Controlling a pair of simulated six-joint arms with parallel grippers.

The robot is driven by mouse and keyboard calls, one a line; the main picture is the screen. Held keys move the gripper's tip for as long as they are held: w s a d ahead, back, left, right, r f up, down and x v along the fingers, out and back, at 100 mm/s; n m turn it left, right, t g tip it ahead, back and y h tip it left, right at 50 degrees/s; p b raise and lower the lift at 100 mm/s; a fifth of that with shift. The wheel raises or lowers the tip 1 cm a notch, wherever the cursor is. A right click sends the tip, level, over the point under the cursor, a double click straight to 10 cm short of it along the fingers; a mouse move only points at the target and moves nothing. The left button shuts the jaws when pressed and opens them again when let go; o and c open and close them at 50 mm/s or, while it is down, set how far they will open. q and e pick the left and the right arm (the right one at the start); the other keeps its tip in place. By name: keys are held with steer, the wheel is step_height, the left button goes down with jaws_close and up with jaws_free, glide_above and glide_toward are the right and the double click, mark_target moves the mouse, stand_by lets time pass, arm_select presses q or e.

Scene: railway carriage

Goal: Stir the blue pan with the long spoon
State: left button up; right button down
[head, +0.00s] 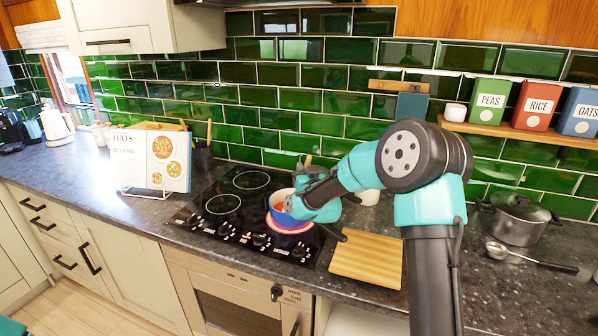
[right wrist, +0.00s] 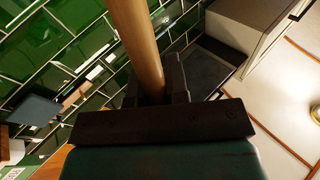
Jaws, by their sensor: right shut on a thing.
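The blue pan (head: 276,211) stands on a glowing pink-red ring at the front right of the black hob. Something red-orange shows inside it, and its dark handle points to the right. My right gripper (head: 290,204) is over the pan and hides much of its inside. In the right wrist view my right gripper (right wrist: 158,92) is shut on a round wooden handle, which I take to be the long spoon (right wrist: 137,40). The spoon's lower end is hidden, so I cannot tell whether it touches the pan. My left gripper is not in view.
A striped wooden board (head: 367,259) lies right of the hob (head: 222,207). A recipe book (head: 160,158) stands left of the hob. The left worktop is mostly clear.

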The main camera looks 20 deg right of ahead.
steer(key=shift+w+a, duration=0.7)
steer(key=shift+w, duration=0.3)
steer(key=shift+w, duration=0.15)
stand_by(0.4)
steer(key=shift+w+a, duration=0.2)
steer(key=shift+w, duration=0.4)
steer(key=shift+w+a, duration=0.15)
steer(key=shift+w, duration=0.45)
steer(key=shift+s+a, duration=0.95)
steer(key=shift+a, duration=0.05)
